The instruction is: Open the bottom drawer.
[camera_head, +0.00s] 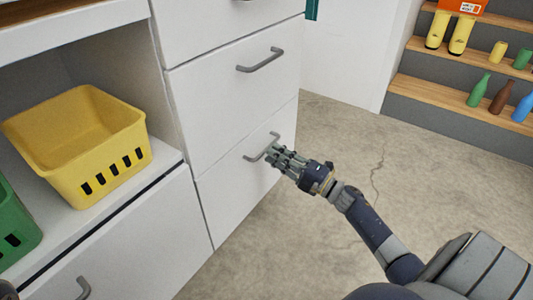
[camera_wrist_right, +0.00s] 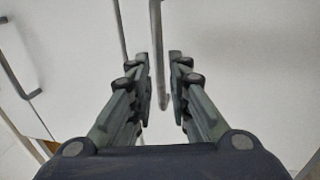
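The bottom drawer (camera_head: 232,190) is the lowest white front in the drawer column of the head view, flush with the front above it. Its grey bar handle (camera_head: 256,153) is near its top edge. My right gripper (camera_head: 272,154) is at the right end of this handle and partly hides it. In the right wrist view the handle (camera_wrist_right: 157,50) runs between the two fingers of the right gripper (camera_wrist_right: 162,75). The fingers are apart, with gaps beside the bar. My left gripper cannot be made out.
Above is another drawer with a grey handle (camera_head: 260,61). A yellow basket (camera_head: 115,172) and a green basket (camera_head: 14,225) are in the open shelf at left. Bare concrete floor (camera_head: 335,150) lies right of the cabinet. Wooden steps (camera_head: 450,97) with bottles are at far right.

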